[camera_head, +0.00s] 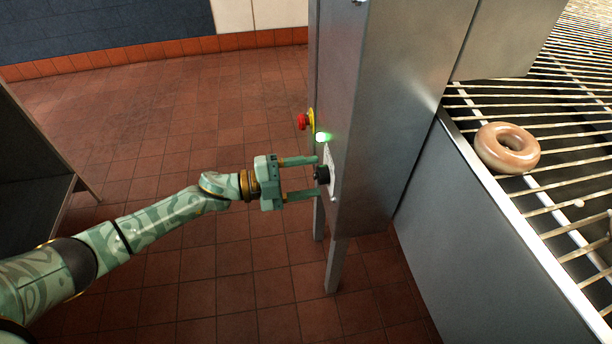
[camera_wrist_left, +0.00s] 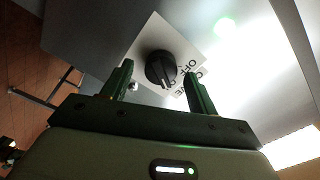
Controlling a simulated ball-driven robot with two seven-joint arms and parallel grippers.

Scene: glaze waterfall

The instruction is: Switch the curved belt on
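A black rotary knob (camera_head: 322,175) sits on a white label plate on the side of a steel cabinet (camera_head: 380,120). In the left wrist view the knob (camera_wrist_left: 160,68) stands on the tilted label plate (camera_wrist_left: 187,42), where the letters OFF can be read; other lettering is partly hidden by a finger. My left gripper (camera_head: 317,178) is open, its two fingers on either side of the knob. In the left wrist view the fingers (camera_wrist_left: 156,75) show a gap to the knob. A green light (camera_head: 323,137) glows above the knob. My right gripper is not in view.
A red emergency button (camera_head: 303,121) on a yellow base sticks out just above the left gripper. To the right, a wire conveyor (camera_head: 560,110) carries a glazed donut (camera_head: 507,148). Tiled floor (camera_head: 200,110) left of the cabinet is clear.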

